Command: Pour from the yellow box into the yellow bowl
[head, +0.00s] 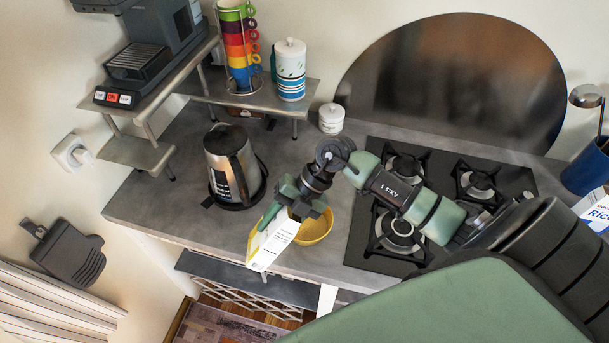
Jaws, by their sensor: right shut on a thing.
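The yellow box (274,242) shows a white printed face and a yellow side, and it is tilted. My right gripper (294,203) is shut on its upper part, near the front edge of the counter. The yellow bowl (317,229) stands on the counter just right of the box. The box and gripper hide the bowl's left side. I cannot tell whether the box touches the bowl or whether anything is coming out of it. My left gripper is not in view.
A kettle (229,163) stands left of the gripper on the grey counter (150,205). A black gas hob (365,232) lies to the right, under my right arm. A lidded white jar (331,120), a shelf with stacked cups (239,50) and a canister (290,72) are behind.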

